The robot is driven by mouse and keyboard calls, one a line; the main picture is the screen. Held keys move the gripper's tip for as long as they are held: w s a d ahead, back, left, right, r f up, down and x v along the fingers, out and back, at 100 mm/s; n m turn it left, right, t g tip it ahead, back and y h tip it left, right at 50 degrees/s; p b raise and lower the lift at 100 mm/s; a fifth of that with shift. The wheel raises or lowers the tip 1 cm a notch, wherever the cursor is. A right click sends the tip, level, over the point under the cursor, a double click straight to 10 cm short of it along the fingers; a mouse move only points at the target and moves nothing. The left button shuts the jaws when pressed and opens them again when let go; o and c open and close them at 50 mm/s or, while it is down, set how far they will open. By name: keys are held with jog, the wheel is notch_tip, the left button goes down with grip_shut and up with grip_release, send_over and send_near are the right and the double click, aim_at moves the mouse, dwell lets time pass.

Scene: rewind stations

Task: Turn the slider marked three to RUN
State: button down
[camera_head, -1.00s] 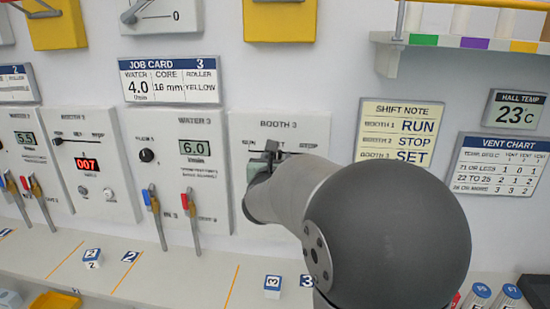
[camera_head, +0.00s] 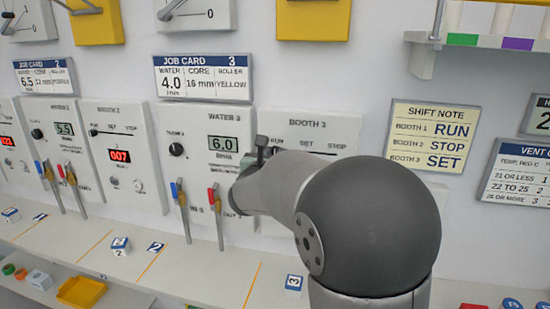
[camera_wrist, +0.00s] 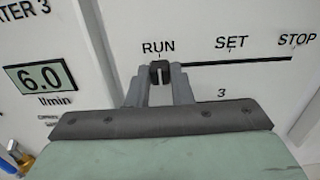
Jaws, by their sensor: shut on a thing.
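The slider's black knob (camera_wrist: 160,72) stands at the RUN end of its dark track, directly under the word RUN in the wrist view. SET and STOP are farther right along the track, and a "3" is printed below it. My gripper (camera_wrist: 160,82) is shut on the knob, with one grey finger on each side. In the head view my gripper (camera_head: 264,150) is at the left end of the track on the BOOTH 3 panel (camera_head: 335,133). My arm hides the lower part of that panel.
The WATER 3 panel, reading 6.0 on its display (camera_head: 223,144), is just left, with red-handled (camera_head: 215,200) and blue-handled valves below. The shift note (camera_head: 432,136) on the wall lists Booth 3 as SET. A shelf (camera_head: 200,265) runs below the panels.

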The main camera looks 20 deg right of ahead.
jog(key=shift+w+a+r, duration=0.1)
jog(key=shift+a, duration=0.15)
jog(key=c, duration=1.3)
grip_release()
jog(key=b+v, duration=0.3)
jog(key=v, duration=1.4)
jog(key=shift+s, duration=0.25)
